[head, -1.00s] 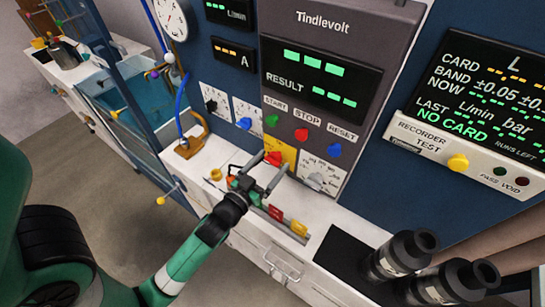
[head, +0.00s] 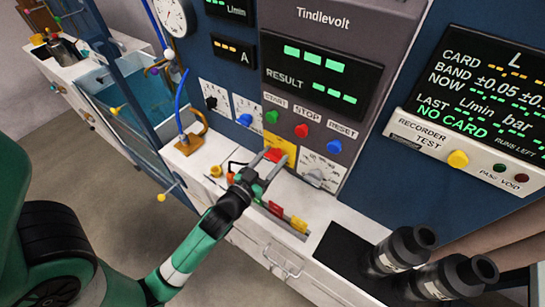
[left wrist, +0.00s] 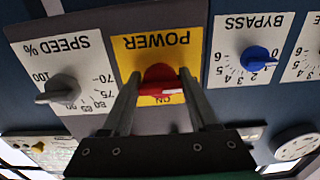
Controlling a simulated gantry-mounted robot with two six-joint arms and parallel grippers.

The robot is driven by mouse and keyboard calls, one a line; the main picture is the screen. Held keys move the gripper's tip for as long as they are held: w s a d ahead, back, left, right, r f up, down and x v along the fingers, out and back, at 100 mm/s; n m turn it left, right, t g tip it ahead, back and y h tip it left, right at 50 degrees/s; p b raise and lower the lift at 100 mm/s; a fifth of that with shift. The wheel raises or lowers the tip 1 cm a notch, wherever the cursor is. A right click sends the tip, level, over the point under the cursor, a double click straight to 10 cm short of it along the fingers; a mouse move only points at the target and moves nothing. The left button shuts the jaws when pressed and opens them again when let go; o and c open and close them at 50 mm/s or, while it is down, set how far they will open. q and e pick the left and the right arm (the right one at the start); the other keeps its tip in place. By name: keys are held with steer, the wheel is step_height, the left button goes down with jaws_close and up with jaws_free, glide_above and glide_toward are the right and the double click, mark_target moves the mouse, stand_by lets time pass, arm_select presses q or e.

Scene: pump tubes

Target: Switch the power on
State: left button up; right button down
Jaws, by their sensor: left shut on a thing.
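The yellow POWER plate (head: 290,150) is on the lower front of the grey console, with a red knob (head: 273,155) on it. In the left wrist view, the POWER plate (left wrist: 158,45) appears upside down, and the red knob (left wrist: 160,78) sits between my fingers, just above the ON mark. My left gripper (head: 271,160) is shut on the red knob, one finger on each side. The fingers hide part of the knob and plate, so its exact turn is hard to read. My right gripper is not in view.
A speed dial (left wrist: 58,90) and a blue bypass knob (left wrist: 257,60) flank the plate. Green (head: 271,117), red (head: 302,131) and blue (head: 334,146) buttons are above it. Red and yellow pieces (head: 298,224) lie on the counter below. Dark cylinders (head: 405,248) stand at right.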

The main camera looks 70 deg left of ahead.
arm_select(q)
steer(key=m+p, duration=0.2)
steer(key=m, duration=0.1)
steer(key=shift+r+m, duration=0.15)
steer(key=shift+m, duration=0.15)
steer(key=m+p, duration=0.2)
steer(key=m, duration=0.3)
steer(key=shift+a, duration=0.1)
steer(key=m+p, duration=0.1)
steer(key=m, duration=0.4)
steer(key=shift+m+p, duration=0.5)
steer(key=shift+m, duration=1.7)
steer(key=o, duration=1.4)
steer(key=shift+s, duration=0.15)
